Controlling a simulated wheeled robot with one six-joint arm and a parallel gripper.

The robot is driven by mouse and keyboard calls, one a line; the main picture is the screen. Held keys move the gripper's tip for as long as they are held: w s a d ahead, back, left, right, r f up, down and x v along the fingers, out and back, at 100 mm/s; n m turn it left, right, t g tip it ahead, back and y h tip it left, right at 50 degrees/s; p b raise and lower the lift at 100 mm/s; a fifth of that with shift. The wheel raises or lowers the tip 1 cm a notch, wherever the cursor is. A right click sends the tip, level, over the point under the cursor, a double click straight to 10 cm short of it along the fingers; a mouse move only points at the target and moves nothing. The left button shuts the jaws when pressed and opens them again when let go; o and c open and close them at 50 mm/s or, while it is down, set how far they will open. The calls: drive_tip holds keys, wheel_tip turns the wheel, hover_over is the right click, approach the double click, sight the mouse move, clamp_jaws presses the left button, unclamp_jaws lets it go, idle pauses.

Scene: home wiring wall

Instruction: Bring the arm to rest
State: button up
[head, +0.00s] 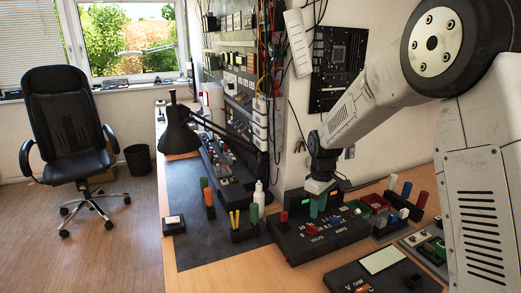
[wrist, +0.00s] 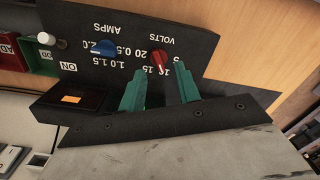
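My gripper (head: 318,208) hangs fingers down at the far edge of a black power supply panel (head: 330,238) on the bench. In the wrist view my gripper (wrist: 160,88) shows two green fingers standing apart, with no object visible between them. The same panel appears upside down there, with a blue AMPS knob (wrist: 105,48) and a red VOLTS knob (wrist: 159,59) just beyond the fingertips. I cannot tell whether the fingers touch the panel.
A black desk lamp (head: 178,135) stands on the bench at left. Marker holders and a white bottle (head: 259,194) are left of the panel. Red and green bins (head: 375,203) and a meter (head: 383,272) lie right and front. A circuit board (head: 338,68) hangs behind.

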drive_tip(key=s+d+r+m, duration=0.1)
drive_tip(key=s+r, duration=0.4)
drive_tip(key=s, duration=0.7)
drive_tip(key=s+d+r+m+t, duration=0.1)
drive_tip(key=s+r+m, duration=0.3)
drive_tip(key=s, duration=0.8)
drive_tip(key=s+d+r+m, duration=0.1)
drive_tip(key=s+r+m, duration=0.2)
drive_tip(key=s+r, duration=0.5)
drive_tip(key=s, duration=0.5)
drive_tip(key=shift+t, duration=0.4)
